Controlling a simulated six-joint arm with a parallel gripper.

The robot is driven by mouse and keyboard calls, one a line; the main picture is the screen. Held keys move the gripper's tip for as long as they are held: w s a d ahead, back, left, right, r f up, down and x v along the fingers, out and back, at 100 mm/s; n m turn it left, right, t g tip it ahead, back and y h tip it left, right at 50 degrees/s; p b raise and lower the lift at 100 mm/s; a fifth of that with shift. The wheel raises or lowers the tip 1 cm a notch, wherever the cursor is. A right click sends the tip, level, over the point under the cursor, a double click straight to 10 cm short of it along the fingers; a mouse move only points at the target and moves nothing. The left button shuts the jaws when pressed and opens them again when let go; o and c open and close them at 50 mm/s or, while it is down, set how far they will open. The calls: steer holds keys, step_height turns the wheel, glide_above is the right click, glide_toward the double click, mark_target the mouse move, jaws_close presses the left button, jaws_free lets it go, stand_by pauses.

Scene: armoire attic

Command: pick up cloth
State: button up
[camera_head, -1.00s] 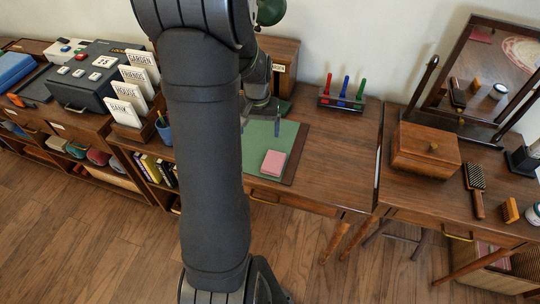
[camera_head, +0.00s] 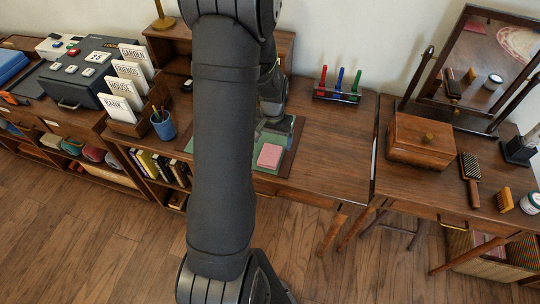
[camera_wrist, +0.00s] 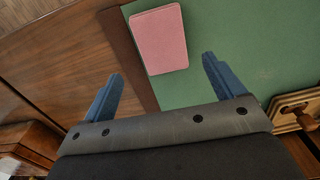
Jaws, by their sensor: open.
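A flat pink rectangle with rounded corners (camera_head: 270,156) lies on the green desk mat (camera_head: 287,163). I cannot tell for sure whether it is the cloth. In the wrist view the pink rectangle (camera_wrist: 160,40) lies at the top middle, on the green mat (camera_wrist: 250,50) near its brown edge strip. My gripper (camera_wrist: 163,70) is open and empty, its two blue fingers apart on either side of the pink rectangle's lower end in the picture. In the head view my gripper (camera_head: 274,128) is just behind the pink rectangle, partly hidden by my arm.
A rack with red, blue and green handles (camera_head: 337,88) stands at the desk's back. A blue pencil cup (camera_head: 163,126) and word cards (camera_head: 122,85) stand to the left. A wooden box (camera_head: 422,140), brush (camera_head: 471,178) and mirror (camera_head: 485,65) occupy the right table. The desk right of the mat is clear.

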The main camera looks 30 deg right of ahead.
mark_target(271, 151)
steer(key=shift+w+a+f, duration=0.1)
steer(key=shift+w+f, duration=0.05)
steer(key=shift+f, duration=1.2)
steer(key=shift+w+a+f, duration=0.1)
steer(key=shift+f, duration=1.25)
steer(key=shift+d, duration=0.1)
steer(key=c, duration=1.2)
steer(key=shift+o, duration=0.2)
steer(key=shift+r, duration=0.1)
steer(key=shift+r, duration=0.5)
steer(key=r, duration=0.3)
steer(key=shift+s+d+r, duration=0.15)
steer(key=shift+s+r, duration=0.1)
steer(key=shift+s, duration=0.05)
steer(key=s+d+r, duration=0.4)
steer(key=s+r, duration=0.2)
steer(key=s, duration=0.4)
steer(key=shift+s+r, duration=0.15)
steer(key=shift+r, duration=0.05)
